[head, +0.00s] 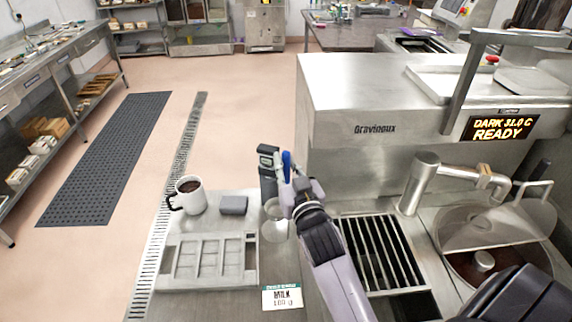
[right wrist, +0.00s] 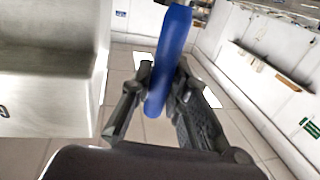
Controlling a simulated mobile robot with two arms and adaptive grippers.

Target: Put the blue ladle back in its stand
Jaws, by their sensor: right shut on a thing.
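The blue ladle's handle (head: 286,160) stands up at my right gripper (head: 291,186), just left of the big machine. The right wrist view shows the blue handle (right wrist: 168,60) between the two fingers of my right gripper (right wrist: 160,95), which are shut on it. The ladle's lower end is hidden or cannot be told apart. A round metal vessel (head: 274,228) is on the steel surface just below and left of the gripper; I cannot tell whether it is the stand or the ladle's bowl. My left gripper is not in view.
A dark upright device (head: 267,172) stands close left of the gripper. Left of it are a grey block (head: 233,205), a white mug (head: 190,196) of dark liquid and a mould tray (head: 208,262). A slatted grate (head: 378,252) and the steel machine (head: 350,110) lie right.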

